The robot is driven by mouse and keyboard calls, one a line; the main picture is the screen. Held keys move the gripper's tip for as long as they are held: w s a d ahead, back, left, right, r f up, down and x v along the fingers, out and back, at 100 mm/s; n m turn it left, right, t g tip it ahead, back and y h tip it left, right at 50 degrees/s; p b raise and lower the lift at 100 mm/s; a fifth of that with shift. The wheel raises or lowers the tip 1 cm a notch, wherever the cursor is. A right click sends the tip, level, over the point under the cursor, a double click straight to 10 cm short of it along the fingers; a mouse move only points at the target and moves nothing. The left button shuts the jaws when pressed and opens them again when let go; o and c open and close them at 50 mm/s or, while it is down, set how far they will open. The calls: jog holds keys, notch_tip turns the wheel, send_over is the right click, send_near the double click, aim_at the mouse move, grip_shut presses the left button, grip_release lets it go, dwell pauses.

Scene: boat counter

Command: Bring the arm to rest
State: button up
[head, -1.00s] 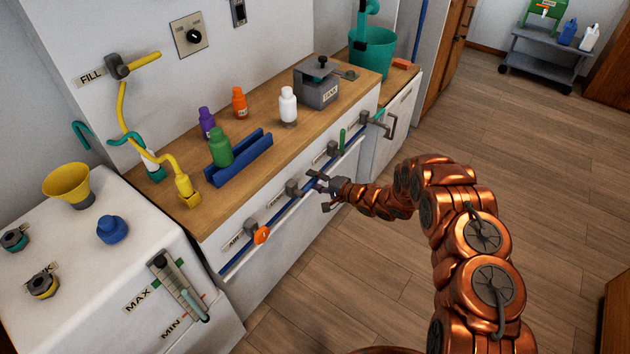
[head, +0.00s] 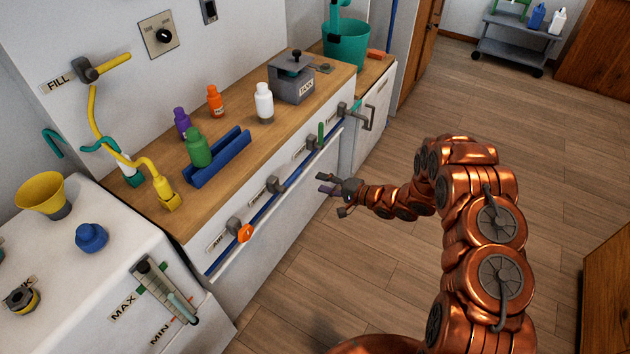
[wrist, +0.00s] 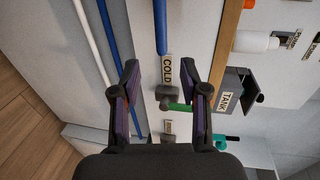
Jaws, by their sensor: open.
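My gripper (head: 334,187) is open and empty in the head view. It hangs in front of the white cabinet face, apart from the blue and white pipes. In the wrist view my gripper (wrist: 166,85) shows its two dark fingers spread apart, with the COLD label (wrist: 167,72) and a green valve lever (wrist: 180,107) seen between and beyond them. My copper arm reaches in from the lower right of the head view and is bent.
The blue pipe (head: 285,189) with valves runs along the counter front, with an orange knob (head: 245,233) at its left. On the counter (head: 240,180) stand several bottles, a blue tray (head: 218,162) and the TANK box (head: 292,82). The wooden floor (head: 400,270) around my arm is clear.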

jog(key=shift+s+d+r, duration=0.1)
jog(key=shift+s+d, duration=0.05)
jog(key=shift+d, duration=0.15)
dwell(0.4)
jog(key=w+d+r+n+h, duration=0.1)
jog(key=w+d+r+h, duration=0.15)
jog(key=d, duration=0.25)
jog(key=w+d+r+t+h, duration=0.1)
jog(key=w+d+r+h, duration=0.1)
jog(key=d+r+h, duration=0.15)
jog(key=w+d+r+n+h, duration=0.1)
jog(key=w+d+r+h, duration=0.15)
jog(key=d, duration=0.35)
jog(key=s+d+r+g+h, duration=0.3)
jog(key=s+d+r+h, duration=0.65)
jog(key=s+r, duration=0.65)
jog(key=s+a+r+n+g+y, duration=0.1)
jog(key=s+a+g, duration=0.1)
jog(key=s, duration=1.1)
jog(key=s+a+r+n+g+y, duration=0.2)
jog(key=s+a+g, duration=0.1)
jog(key=s, duration=1)
jog(key=s+a+r+n+g+y+p, duration=0.1)
jog(key=s+a+r+g, duration=0.1)
jog(key=s, duration=1.1)
jog(key=a+g, duration=0.1)
jog(key=a, duration=0.1)
jog(key=shift+s+a, duration=0.15)
jog(key=shift+a, duration=0.2)
